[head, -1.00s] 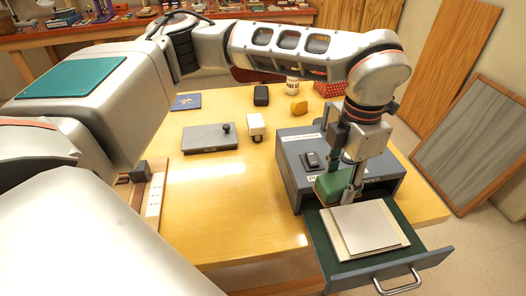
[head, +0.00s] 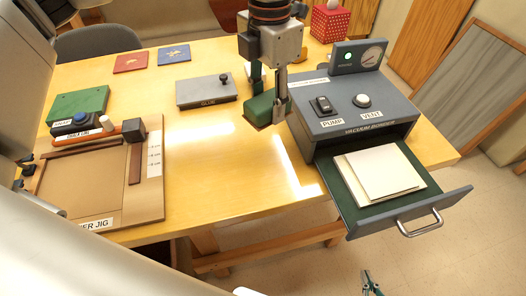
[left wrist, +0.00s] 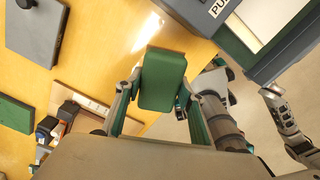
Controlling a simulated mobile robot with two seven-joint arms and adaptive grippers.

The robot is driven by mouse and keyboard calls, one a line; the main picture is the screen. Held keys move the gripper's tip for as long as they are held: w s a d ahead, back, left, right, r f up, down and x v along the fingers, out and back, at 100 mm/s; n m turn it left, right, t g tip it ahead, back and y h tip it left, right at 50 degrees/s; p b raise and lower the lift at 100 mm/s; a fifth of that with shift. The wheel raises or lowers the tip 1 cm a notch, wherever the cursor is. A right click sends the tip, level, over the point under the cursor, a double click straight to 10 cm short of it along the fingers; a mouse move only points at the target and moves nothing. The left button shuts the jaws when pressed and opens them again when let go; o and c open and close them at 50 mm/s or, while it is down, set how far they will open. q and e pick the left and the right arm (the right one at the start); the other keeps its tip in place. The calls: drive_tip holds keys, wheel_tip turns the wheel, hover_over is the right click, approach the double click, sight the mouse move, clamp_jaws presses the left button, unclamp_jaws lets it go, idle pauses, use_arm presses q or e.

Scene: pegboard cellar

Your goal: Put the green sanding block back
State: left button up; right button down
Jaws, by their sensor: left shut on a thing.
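The green sanding block (head: 260,108) is between the fingers of my left gripper (head: 270,104), which is shut on it. It is over the yellow table, just left of the grey vacuum cabinet (head: 345,100); I cannot tell how high. The left wrist view shows the block's green face (left wrist: 162,79) between the two fingers (left wrist: 158,100). My right gripper (head: 371,284) shows small at the bottom of the head view, low over the floor and in front of the open drawer; its opening is unclear.
The cabinet's drawer (head: 350,205) is pulled out with pale sheets (head: 383,174) in it. A grey plate with a knob (head: 205,90) lies behind left. A wooden jig (head: 90,180) and a green box (head: 78,103) are at left. The table (head: 215,165) between jig and cabinet is clear.

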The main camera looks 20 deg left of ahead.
sight(267, 115)
use_arm(q)
wheel_tip(267, 115, down, 15)
drive_tip(key=shift+f+b, duration=0.1)
drive_tip(key=shift+b, duration=0.25)
drive_tip(key=shift+f, duration=0.15)
drive_tip(key=o, duration=1.1)
drive_tip(key=shift+c, duration=0.2)
wheel_tip(267, 115, up, 12)
drive_tip(key=shift+r, duration=0.15)
